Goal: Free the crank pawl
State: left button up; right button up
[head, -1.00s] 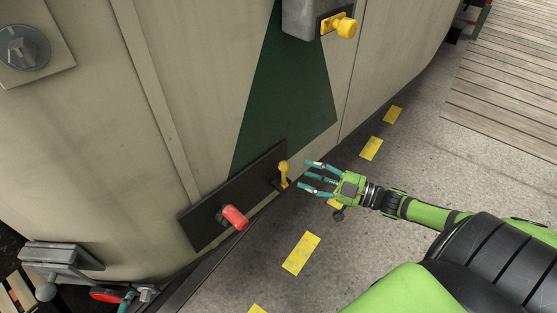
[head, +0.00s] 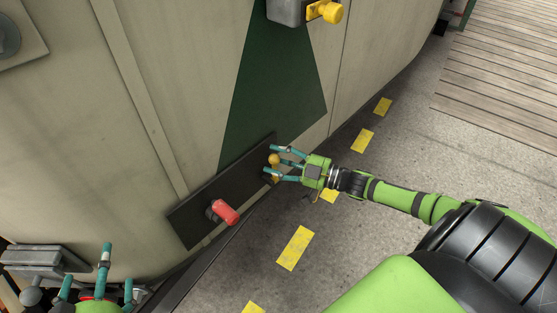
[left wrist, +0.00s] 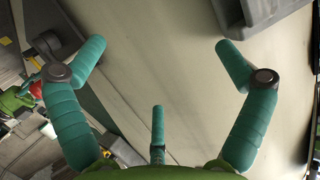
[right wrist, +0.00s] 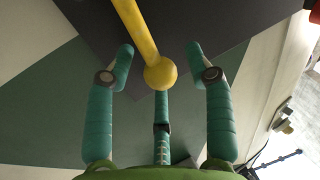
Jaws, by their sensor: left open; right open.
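A yellow lever with a ball end (head: 274,160), which I take for the pawl, stands on a dark plate (head: 188,222) on the cream wall. My right gripper (head: 283,163) is open around the lever's ball end. In the right wrist view the yellow ball (right wrist: 160,74) is between the open fingers (right wrist: 160,50), and a gap shows on both sides. A red handle (head: 226,212) sticks out of the same plate, lower left. My left gripper (head: 97,275) is open and empty at the lower left; its spread fingers (left wrist: 160,48) face the wall.
A grey box with a yellow knob (head: 325,11) is on the wall above. A grey fitting (head: 45,255) is at the lower left behind my left gripper. Yellow floor dashes (head: 295,248) run along the wall. The grey floor right of them is clear.

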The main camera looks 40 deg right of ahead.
jog(key=shift+c, duration=0.4)
grip_shut()
